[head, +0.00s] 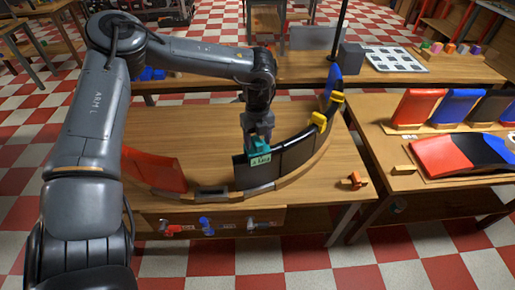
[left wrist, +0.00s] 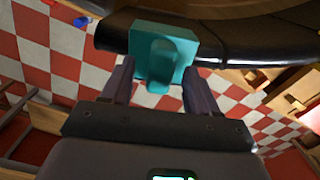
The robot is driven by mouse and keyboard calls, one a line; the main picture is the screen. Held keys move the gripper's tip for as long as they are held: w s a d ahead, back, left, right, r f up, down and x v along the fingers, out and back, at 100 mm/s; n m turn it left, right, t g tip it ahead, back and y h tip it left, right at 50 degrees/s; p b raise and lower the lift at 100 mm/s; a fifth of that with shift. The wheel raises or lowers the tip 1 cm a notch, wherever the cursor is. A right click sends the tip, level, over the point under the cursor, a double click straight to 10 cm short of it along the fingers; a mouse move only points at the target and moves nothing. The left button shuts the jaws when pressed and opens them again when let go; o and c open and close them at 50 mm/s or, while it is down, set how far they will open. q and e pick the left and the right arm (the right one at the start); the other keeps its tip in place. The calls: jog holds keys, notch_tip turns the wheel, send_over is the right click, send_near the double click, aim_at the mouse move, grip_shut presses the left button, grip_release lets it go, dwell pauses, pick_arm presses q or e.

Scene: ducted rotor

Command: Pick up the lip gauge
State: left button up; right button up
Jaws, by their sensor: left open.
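The lip gauge appears to be the teal block (head: 260,158) with a pale label, sitting on the top edge of a dark curved panel (head: 298,153) on the middle table. My left gripper (head: 257,140) points down right above it. In the left wrist view the teal block (left wrist: 177,50) has a rounded tab that reaches between the two open fingers of my left gripper (left wrist: 155,85). The fingers stand on either side of the tab; I cannot tell if they touch it. My right gripper is not in view.
A red panel (head: 152,170) stands at the left of the curved wooden base. A yellow clamp (head: 319,120) and a blue panel (head: 333,82) are at its far right end. An orange-brown part (head: 353,181) lies at the table's right. The right table holds coloured panels (head: 416,106).

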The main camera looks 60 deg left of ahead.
pick_arm(q)
jog(key=shift+f, duration=0.45)
grip_shut()
jog(key=shift+r, duration=0.15)
jog(key=shift+r, duration=0.45)
notch_tip(320, 180, up, 32)
jog(key=p, duration=0.7)
